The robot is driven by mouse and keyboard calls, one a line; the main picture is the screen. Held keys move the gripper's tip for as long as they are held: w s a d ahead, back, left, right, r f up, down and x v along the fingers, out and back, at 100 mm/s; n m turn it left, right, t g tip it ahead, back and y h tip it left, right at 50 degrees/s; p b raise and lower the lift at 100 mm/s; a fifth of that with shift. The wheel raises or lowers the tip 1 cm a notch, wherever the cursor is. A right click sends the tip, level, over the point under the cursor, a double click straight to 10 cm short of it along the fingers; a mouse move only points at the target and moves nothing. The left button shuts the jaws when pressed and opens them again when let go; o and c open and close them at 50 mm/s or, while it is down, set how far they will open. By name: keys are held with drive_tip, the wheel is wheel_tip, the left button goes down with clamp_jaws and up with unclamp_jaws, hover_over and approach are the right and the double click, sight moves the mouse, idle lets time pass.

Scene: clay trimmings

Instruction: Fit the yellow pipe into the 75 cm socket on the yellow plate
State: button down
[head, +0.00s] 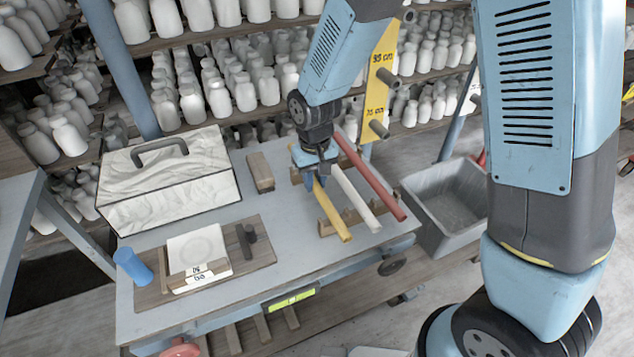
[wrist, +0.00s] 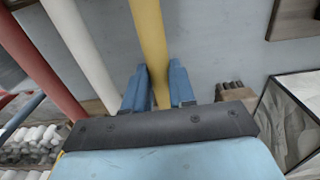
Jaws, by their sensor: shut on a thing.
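The yellow pipe (head: 329,211) lies beside a white pipe (head: 356,199) and a red pipe (head: 372,181), all slanting across a wooden rack (head: 327,227) on the cart. My gripper (head: 308,180) is at the far part of the yellow pipe, pointing down. In the wrist view my blue fingers (wrist: 158,88) are shut on the yellow pipe (wrist: 149,42), one on each side. The yellow plate (head: 380,84) stands upright behind the cart. It carries grey sockets, the upper one (head: 387,77) labelled about 95 cm and the lower one (head: 379,129) about 75 cm; the print is small.
A white box with a handle (head: 165,180) stands on the cart's back left. A wooden board (head: 262,252) with a paper card and a blue cylinder (head: 132,265) are at the front left. A grey bin (head: 447,205) stands right of the cart. Shelves of white bottles fill the back.

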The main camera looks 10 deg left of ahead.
sight(315, 182)
drive_tip(key=shift+r, duration=0.5)
wheel_tip(315, 182, up, 3)
drive_tip(key=shift+d+f, duration=0.1)
drive_tip(key=shift+f, duration=0.1)
drive_tip(key=s+d+r, duration=0.9)
drive_tip(key=d, duration=0.1)
drive_tip(key=shift+d+r, duration=0.2)
drive_tip(key=shift+d, duration=0.1)
